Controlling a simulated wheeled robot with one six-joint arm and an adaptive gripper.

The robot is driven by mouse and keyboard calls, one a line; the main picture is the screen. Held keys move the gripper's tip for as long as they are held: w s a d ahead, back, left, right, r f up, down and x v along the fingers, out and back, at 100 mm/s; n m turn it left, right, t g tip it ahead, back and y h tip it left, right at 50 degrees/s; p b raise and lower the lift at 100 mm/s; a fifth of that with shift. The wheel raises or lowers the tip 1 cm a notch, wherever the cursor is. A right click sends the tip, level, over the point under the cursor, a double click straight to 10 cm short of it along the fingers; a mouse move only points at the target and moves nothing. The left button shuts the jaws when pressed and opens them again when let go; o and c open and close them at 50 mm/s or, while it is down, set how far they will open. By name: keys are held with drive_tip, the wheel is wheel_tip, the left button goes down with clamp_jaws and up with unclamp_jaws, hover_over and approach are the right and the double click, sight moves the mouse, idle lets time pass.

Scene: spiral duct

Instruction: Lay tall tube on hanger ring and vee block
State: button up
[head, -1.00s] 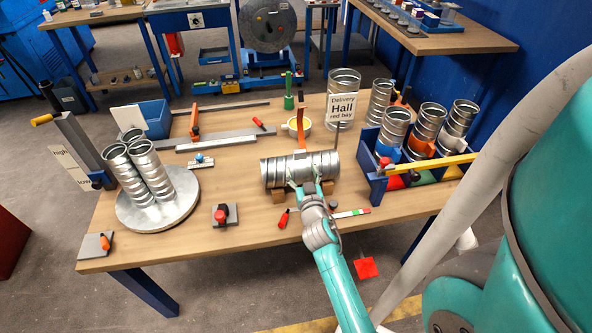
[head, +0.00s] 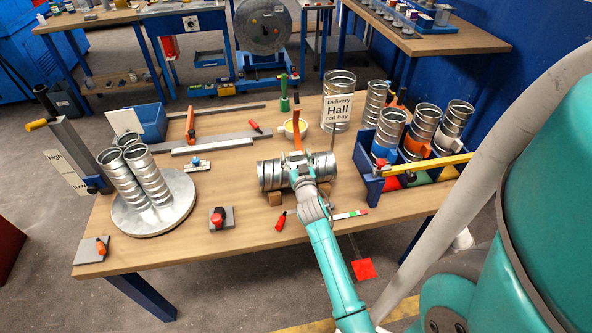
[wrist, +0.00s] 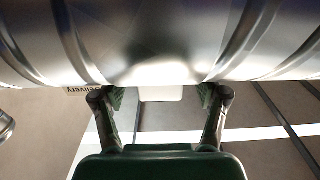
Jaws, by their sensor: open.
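A long ribbed silver tube (head: 270,176) lies on its side across the middle of the bench. Brown vee-shaped supports (head: 275,198) show under its near side. An orange upright strap (head: 298,132), perhaps the hanger ring, rises behind the tube's middle; its lower part is hidden. My gripper (head: 302,178) is at the tube's near side, partly covering its middle. In the wrist view the tube (wrist: 160,35) fills the top, and my open gripper (wrist: 160,97) has its two fingertips apart just below the tube's edge. I cannot tell whether they touch it.
Three upright tubes (head: 147,178) stand on a round plate (head: 183,205) at left. A blue rack (head: 370,185) at right holds several short tubes, with a yellow bar across its front.

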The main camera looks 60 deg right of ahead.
clamp_jaws()
drive_tip(key=shift+r, duration=0.1)
